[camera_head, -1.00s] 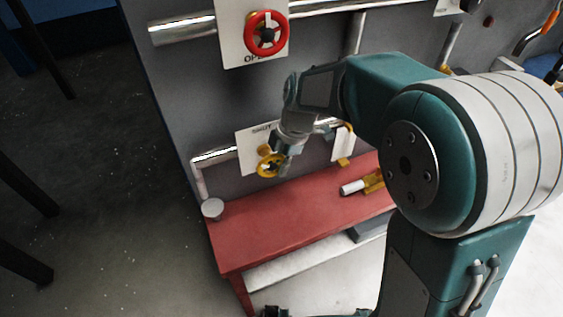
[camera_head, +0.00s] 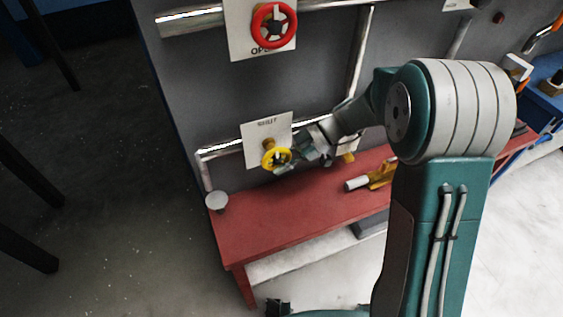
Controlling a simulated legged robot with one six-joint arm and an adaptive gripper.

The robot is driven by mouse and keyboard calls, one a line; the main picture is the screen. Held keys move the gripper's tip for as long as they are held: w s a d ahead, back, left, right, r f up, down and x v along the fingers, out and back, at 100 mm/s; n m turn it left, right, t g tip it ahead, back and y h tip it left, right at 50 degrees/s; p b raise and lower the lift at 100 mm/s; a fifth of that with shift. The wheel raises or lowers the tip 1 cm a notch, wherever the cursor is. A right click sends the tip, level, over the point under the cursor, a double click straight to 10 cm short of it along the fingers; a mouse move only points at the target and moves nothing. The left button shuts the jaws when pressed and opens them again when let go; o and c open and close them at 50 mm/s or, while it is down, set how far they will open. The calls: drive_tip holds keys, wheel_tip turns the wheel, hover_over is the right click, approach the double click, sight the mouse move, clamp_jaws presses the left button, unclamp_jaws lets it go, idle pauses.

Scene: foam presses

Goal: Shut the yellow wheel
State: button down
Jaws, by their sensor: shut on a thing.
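The yellow wheel (camera_head: 271,160) is a small valve handwheel on the lower pipe, in front of a white plate marked SHUT (camera_head: 267,131). My gripper (camera_head: 283,163) is at the wheel's right side, with its fingers shut on the rim. The wheel's left part and hub show clear of the fingers.
A red wheel (camera_head: 260,27) with an OPEN plate is above on the upper pipe.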

drive_tip(key=shift+f+y, duration=0.15)
drive_tip(key=shift+y, duration=0.25)
drive_tip(key=c, duration=0.6)
unclamp_jaws()
drive_tip(key=shift+w+a, duration=0.1)
drive_tip(key=shift+c, duration=0.2)
drive_tip(key=v, duration=1.2)
drive_tip(key=shift+w, duration=0.15)
